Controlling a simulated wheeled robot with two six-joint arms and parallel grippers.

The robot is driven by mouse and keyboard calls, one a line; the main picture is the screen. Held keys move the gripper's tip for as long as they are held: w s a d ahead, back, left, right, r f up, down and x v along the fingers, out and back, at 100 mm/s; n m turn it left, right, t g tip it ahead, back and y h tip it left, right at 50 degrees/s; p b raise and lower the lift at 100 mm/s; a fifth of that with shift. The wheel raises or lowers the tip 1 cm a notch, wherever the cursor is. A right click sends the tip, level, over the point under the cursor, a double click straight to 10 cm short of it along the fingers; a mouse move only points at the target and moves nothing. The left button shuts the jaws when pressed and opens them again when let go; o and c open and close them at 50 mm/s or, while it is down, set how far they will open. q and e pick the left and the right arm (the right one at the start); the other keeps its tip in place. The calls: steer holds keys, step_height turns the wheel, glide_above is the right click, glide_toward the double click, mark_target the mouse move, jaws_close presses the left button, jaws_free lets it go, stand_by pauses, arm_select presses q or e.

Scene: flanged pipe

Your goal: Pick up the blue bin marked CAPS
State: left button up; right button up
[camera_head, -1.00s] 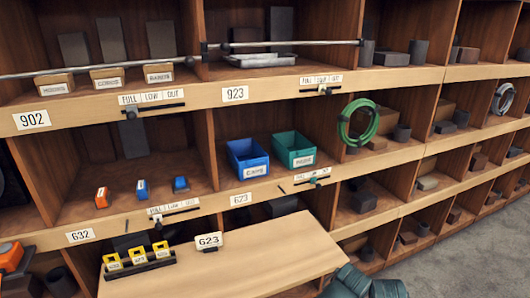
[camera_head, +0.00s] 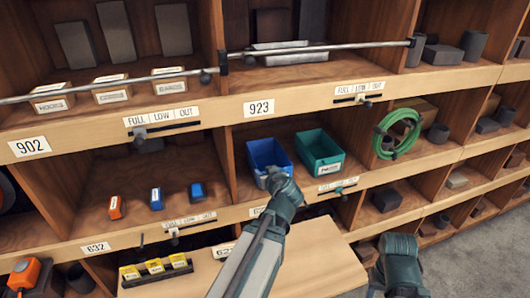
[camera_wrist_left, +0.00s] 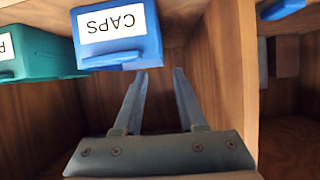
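The blue bin marked CAPS (camera_head: 262,152) stands in a middle-row cubby, left of a teal bin (camera_head: 319,156). My left arm reaches up from below, and its gripper (camera_head: 275,178) is at the bin's front, covering its label in the head view. In the left wrist view the blue bin (camera_wrist_left: 150,42) appears upside down with its CAPS label readable. There the left gripper (camera_wrist_left: 158,72) has its two fingers spread apart with nothing between them. The fingertips are close to the bin's front edge; contact cannot be told.
A wooden divider (camera_head: 226,165) stands left of the blue bin. A rail (camera_head: 320,48) with sliders crosses the shelf above. A green coil (camera_head: 398,132) is in the cubby to the right. A ledge (camera_head: 312,250) with yellow-topped items (camera_head: 155,267) juts out below.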

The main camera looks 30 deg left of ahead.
mark_target(251, 156)
arm_select(q)
steer(key=w+a+f+b, duration=0.1)
steer(key=w+a+b, duration=0.2)
steer(key=w+a, duration=0.3)
steer(key=shift+a+f+n, duration=0.3)
steer(key=shift+a+f, duration=0.05)
steer(key=shift+a, duration=0.7)
arm_select(e)
steer(key=shift+w+a+f, duration=0.15)
steer(key=shift+f, duration=0.55)
steer(key=shift+w+a+f, duration=0.1)
steer(key=shift+a+f, duration=0.05)
steer(key=shift+f, duration=0.55)
arm_select(q)
steer(key=b+x, duration=0.2)
steer(key=x, duration=0.3)
steer(key=shift+w+d+f, duration=0.1)
steer(key=shift+w+f, duration=0.05)
steer(key=shift+w, duration=0.1)
steer(key=shift+c, duration=0.6)
jaws_close()
arm_select(e)
step_height(251, 156, down, 2)
steer(key=shift+f, duration=0.1)
